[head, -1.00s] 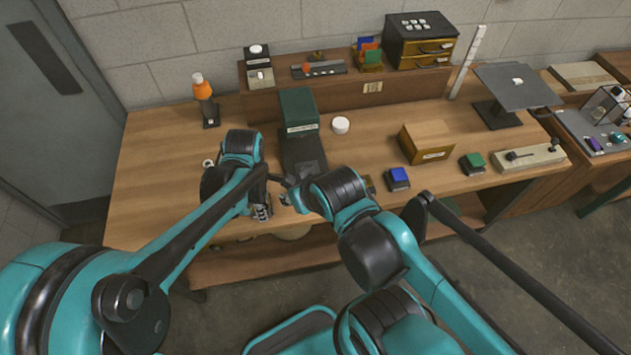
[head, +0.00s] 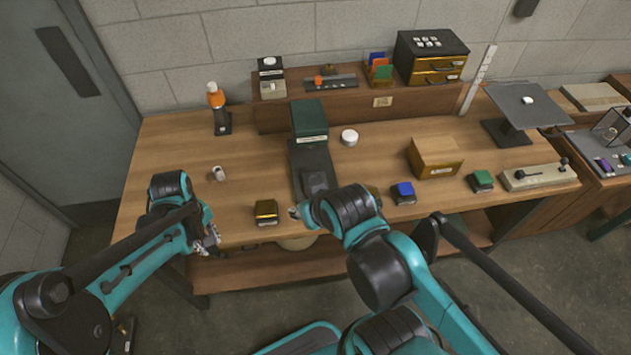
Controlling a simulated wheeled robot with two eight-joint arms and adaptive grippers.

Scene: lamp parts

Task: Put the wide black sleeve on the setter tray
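I cannot pick out the wide black sleeve for certain. No tray is clearly marked as the setter tray. My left gripper (head: 208,242) is at the bench's front left edge, left of a gold-and-black block (head: 266,212). My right gripper (head: 297,212) is by the bench's front edge, just right of that block. Both grippers are too small to tell open from shut.
A wooden box (head: 435,157), blue (head: 403,193) and green (head: 481,181) blocks and a dark raised plate (head: 528,112) are rightward.

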